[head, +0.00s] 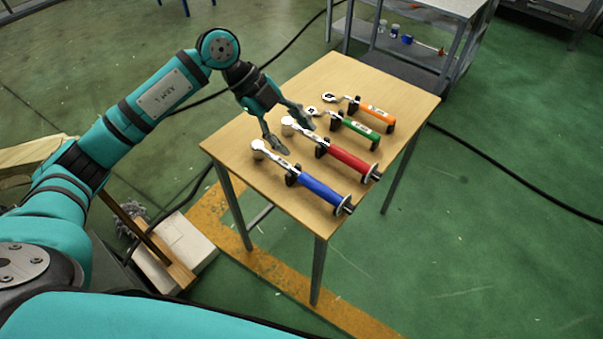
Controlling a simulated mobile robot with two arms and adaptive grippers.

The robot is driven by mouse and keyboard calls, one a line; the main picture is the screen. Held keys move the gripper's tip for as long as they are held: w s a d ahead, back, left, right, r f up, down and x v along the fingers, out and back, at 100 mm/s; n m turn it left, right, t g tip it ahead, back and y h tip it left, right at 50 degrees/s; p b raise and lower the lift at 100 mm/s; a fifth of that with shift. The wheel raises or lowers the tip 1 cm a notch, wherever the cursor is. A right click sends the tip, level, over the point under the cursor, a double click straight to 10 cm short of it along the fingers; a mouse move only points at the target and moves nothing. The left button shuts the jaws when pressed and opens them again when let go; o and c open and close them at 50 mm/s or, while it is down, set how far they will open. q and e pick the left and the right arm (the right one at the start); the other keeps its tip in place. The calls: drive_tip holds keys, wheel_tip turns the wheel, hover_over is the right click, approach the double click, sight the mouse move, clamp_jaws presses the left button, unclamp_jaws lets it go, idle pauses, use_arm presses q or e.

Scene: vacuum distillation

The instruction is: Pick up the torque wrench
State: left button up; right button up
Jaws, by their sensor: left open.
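Several wrenches lie side by side on black holders on a wooden table (229,133). The blue-handled wrench (319,190) is nearest, then the red-handled wrench (347,158), the green-handled one (361,131) and the orange-handled one (377,113) farthest. The blue and red ones are longer, with round metal heads at the left and discs at the handle ends. Which one is the torque wrench, I cannot tell from any label. My left gripper (292,136) is open and empty, above the table near the heads of the red and blue wrenches. My right gripper is out of view.
A grey metal shelf (411,67) with small items stands behind the table. A black cable (510,170) runs over the green floor at the right. A white box (180,245) and wooden pieces sit left of the table. The table's near left corner is clear.

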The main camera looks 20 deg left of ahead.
use_arm(q)
drive_tip(key=a+n+y, duration=0.1)
drive_tip(key=a+y, duration=0.1)
drive_tip(key=a, duration=0.2)
drive_tip(key=p, duration=0.1)
approach(304, 175)
drive_tip(key=x, duration=0.6)
drive_tip(key=shift+a+f, duration=0.1)
drive_tip(key=shift+f, duration=0.25)
drive_tip(key=p+x, duration=0.1)
drive_tip(key=x, duration=0.3)
drive_tip(key=shift+s+d+f, duration=0.1)
drive_tip(key=shift+d+f, duration=0.05)
drive_tip(key=shift+d, duration=0.15)
drive_tip(key=shift+d+f, duration=0.15)
drive_tip(key=shift+f, duration=0.2)
clamp_jaws()
drive_tip(key=shift+r, duration=0.1)
